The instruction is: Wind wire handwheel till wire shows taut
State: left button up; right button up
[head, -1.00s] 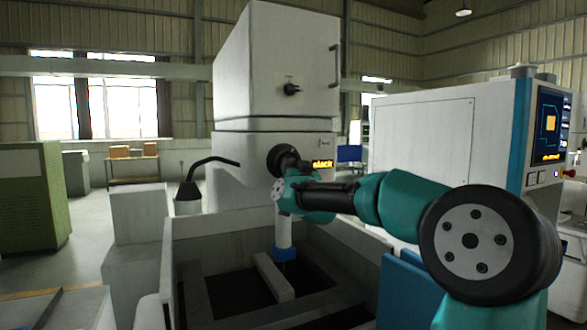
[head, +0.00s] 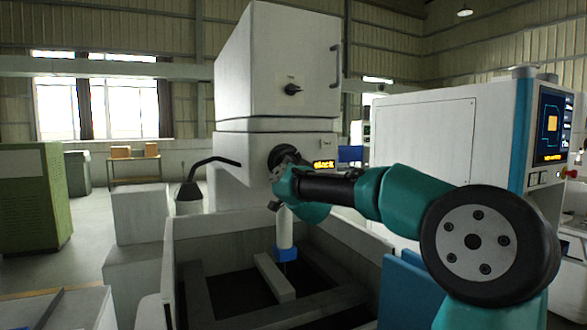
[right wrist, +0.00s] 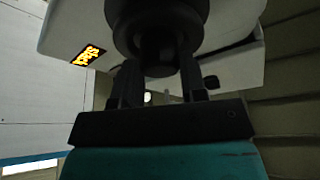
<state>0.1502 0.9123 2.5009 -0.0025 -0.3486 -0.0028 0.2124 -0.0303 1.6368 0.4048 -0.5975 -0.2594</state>
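The black wire handwheel (head: 283,154) is on the front of the white machine head; my right gripper partly hides it in the head view. In the right wrist view the round handwheel (right wrist: 157,18) fills the top middle. My right gripper (right wrist: 158,68) has one dark finger on each side of its central hub and appears shut on it. In the head view the right gripper (head: 280,176) sits just below and in front of the wheel. A small display (head: 324,164) beside it glows orange and reads "slack"; it shows upside down in the wrist view (right wrist: 88,56). My left gripper is out of view.
Below the wheel, a white post with a blue collar (head: 286,254) hangs over an open tank (head: 205,312) holding a pale bar. A black bent lamp-like arm (head: 205,163) stands left. A control cabinet (head: 425,135) with a screen stands right.

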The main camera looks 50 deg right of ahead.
jog(key=o, duration=0.4)
jog(key=shift+s+a, duration=0.1)
jog(key=shift+s, duration=0.05)
jog(key=v, duration=1.7)
jog(key=shift+s, duration=0.1)
